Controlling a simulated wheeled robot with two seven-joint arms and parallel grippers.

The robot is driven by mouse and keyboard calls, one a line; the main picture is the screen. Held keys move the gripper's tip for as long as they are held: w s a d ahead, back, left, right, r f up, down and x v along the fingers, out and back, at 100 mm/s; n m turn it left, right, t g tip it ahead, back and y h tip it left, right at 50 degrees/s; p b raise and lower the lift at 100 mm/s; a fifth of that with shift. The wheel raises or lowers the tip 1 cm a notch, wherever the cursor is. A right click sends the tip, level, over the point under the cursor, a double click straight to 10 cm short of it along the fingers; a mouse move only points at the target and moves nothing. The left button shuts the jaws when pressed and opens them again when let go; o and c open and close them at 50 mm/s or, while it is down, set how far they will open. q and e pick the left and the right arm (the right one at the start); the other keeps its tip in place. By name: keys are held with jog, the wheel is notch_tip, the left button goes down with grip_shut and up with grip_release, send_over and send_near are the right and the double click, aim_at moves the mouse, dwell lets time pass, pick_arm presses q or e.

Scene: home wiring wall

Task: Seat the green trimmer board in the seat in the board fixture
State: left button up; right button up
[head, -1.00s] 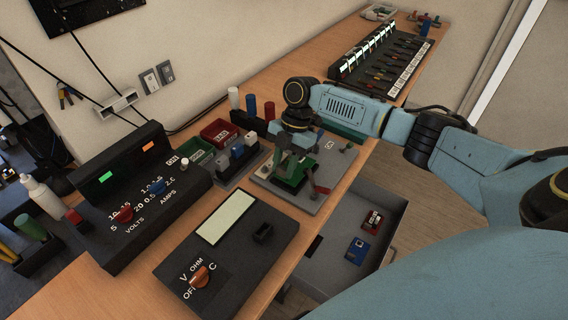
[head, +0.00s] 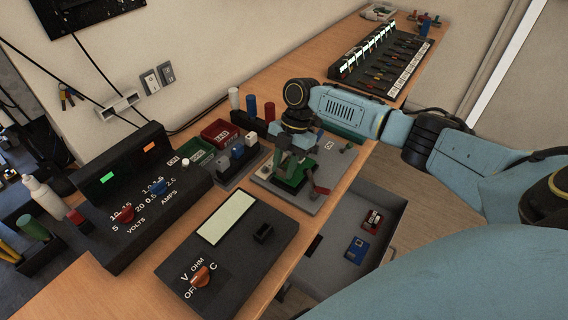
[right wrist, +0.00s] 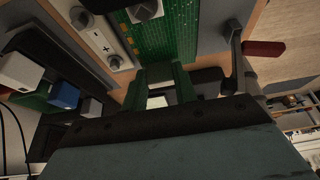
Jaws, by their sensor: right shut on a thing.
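The green trimmer board (head: 291,178) shows below my right gripper (head: 290,160) at the grey board fixture (head: 309,199). In the right wrist view, a green perforated board surface (right wrist: 164,32) fills the top middle, just beyond the fingers of my right gripper (right wrist: 161,84). The right gripper is shut on the board and points down at the fixture. The fingers and wrist hide the grip and much of the seat, so I cannot tell whether the board is fully down. A red-handled clamp lever (right wrist: 262,48) stands beside it. My left gripper is out of view.
A meter (head: 228,250) and a power supply (head: 135,200) stand to the left. Red (head: 219,132) and green (head: 196,152) bins are behind the fixture. An open grey drawer (head: 338,262) holding small parts is below the table's right edge. A module rack (head: 385,60) stands at the back.

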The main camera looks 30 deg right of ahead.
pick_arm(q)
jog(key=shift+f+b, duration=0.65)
pick_arm(e)
jog(key=shift+f, duration=0.95)
jog(key=o, duration=1)
jog(key=shift+o, duration=0.2)
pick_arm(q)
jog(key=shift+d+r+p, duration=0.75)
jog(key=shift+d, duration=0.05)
pick_arm(e)
jog(key=v, duration=1.3)
jog(key=shift+r, duration=0.2)
jog(key=shift+d, duration=0.1)
